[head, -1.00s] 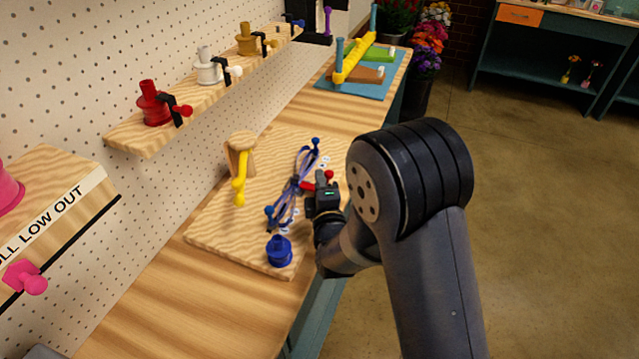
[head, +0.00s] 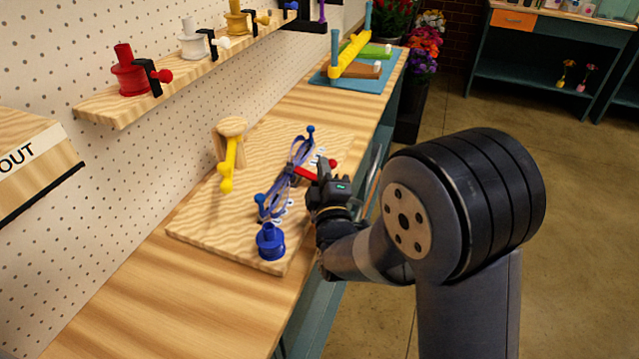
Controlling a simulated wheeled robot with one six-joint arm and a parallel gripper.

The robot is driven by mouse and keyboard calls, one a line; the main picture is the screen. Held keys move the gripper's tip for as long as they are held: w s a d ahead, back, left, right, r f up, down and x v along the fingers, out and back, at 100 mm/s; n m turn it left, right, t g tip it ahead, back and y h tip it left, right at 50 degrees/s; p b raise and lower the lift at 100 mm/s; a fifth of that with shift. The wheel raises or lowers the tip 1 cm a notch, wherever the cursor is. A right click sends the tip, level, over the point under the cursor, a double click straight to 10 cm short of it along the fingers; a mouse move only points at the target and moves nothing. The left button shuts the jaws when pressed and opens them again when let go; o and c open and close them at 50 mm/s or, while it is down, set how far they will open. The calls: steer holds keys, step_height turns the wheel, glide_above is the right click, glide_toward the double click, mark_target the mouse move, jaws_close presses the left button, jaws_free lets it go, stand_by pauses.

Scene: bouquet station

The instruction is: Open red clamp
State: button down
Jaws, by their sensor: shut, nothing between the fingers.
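The red clamp (head: 305,173) shows as a short red bar with a red ball end (head: 332,163). It sits beside the blue looped piece on the wooden board (head: 205,215). My gripper (head: 322,172) is just right of the red bar, its fingers close to it; I cannot tell whether they touch. The gripper is shut with nothing between its fingers. Part of the clamp is hidden behind the gripper.
A blue spool (head: 270,241) stands at the board's near edge. Shelves with a red spool (head: 128,75) and others line the pegboard wall. Bare tabletop (head: 170,290) lies in front.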

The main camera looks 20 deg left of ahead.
steer(key=shift+d+f+m+t+h+b, duration=0.15)
steer(key=shift+d+f+m+t+b, duration=0.15)
steer(key=shift+m+b, duration=0.8)
steer(key=shift+d+f+m+t+h+b, duration=0.15)
steer(key=shift+d+m+t+b, duration=0.25)
steer(key=shift+b, duration=1.4)
steer(key=shift+d+f+m+t+h+b, duration=0.1)
steer(key=shift+d+f+m+t+b, duration=0.2)
steer(key=shift+m+b, duration=0.8)
steer(key=shift+n+b, duration=0.4)
steer(key=shift+b, duration=0.5)
steer(key=shift+d+b, duration=0.2)
steer(key=shift+b, duration=0.25)
steer(key=shift+s, duration=0.1)
steer(key=b+v, duration=0.1)
steer(key=v, duration=0.9)
steer(key=shift+s+f, duration=0.2)
steer(key=shift+s, duration=0.1)
